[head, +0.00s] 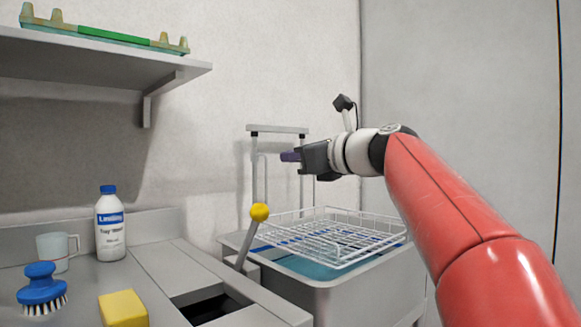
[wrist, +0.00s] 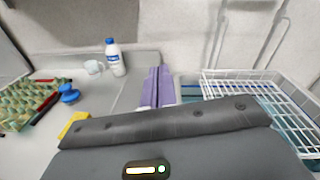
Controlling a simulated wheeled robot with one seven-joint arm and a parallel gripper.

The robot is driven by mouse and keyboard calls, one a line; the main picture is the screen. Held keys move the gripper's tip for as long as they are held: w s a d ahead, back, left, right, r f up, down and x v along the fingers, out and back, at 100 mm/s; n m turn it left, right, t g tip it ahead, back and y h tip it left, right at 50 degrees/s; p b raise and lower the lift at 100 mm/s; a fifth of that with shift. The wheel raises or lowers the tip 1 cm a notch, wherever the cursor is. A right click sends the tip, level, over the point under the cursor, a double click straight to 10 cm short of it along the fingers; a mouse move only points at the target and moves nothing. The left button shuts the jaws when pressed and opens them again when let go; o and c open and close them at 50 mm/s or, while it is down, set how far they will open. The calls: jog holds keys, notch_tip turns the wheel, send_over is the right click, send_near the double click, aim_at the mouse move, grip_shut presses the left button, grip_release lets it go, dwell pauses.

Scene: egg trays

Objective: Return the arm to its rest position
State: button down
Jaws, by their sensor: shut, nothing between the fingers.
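My gripper (head: 288,156) is held up in the middle of the head view, level and pointing left, above the wire rack. Its purple fingers lie together with nothing between them; they also show in the wrist view (wrist: 158,86). My red arm reaches in from the lower right of the head view. The gripper touches nothing that I can see.
A white wire rack (head: 318,244) sits over a grey basin (head: 340,299) of bluish water. A yellow-knobbed lever (head: 259,212) stands beside it. A white bottle (head: 110,228), mug (head: 53,252), blue brush (head: 41,284) and yellow sponge (head: 123,308) stand left. A shelf (head: 60,52) holds an egg tray (head: 150,44).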

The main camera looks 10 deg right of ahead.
dwell(0.3)
jog(key=s+d+f+n+g+h, duration=0.2)
jog(key=s+f+n, duration=0.6)
jog(key=f, duration=0.6)
jog(key=s+d+f+n+g+h, duration=0.3)
jog(key=s+f+n+h, duration=0.2)
jog(key=s+f+n, duration=0.4)
jog(key=s+d+f+n+g+h, duration=0.3)
jog(key=s+f+n, duration=0.6)
jog(key=f, duration=1.2)
jog(key=s+h, duration=0.1)
jog(key=s, duration=0.3)
jog(key=shift+s, duration=0.2)
